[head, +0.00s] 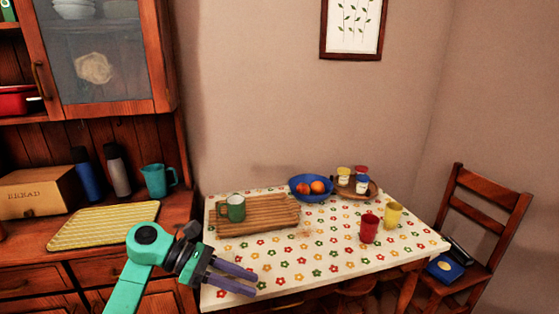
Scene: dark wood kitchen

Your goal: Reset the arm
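My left gripper (236,279) is in the lower part of the head view, at the end of my teal arm. It is over the front left corner of the table (330,262) with the flowered cover. Its two purple fingers point right and stand apart, with nothing seen between them. My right arm and gripper are not in view.
A green mug (236,208) is on a wooden board (270,215). A blue fruit bowl (311,188), a round tray with jars, a red cup (369,228) and a yellow cup (392,215) are also on the table. A chair (487,225) stands right; a cabinet counter (174,217) is left.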

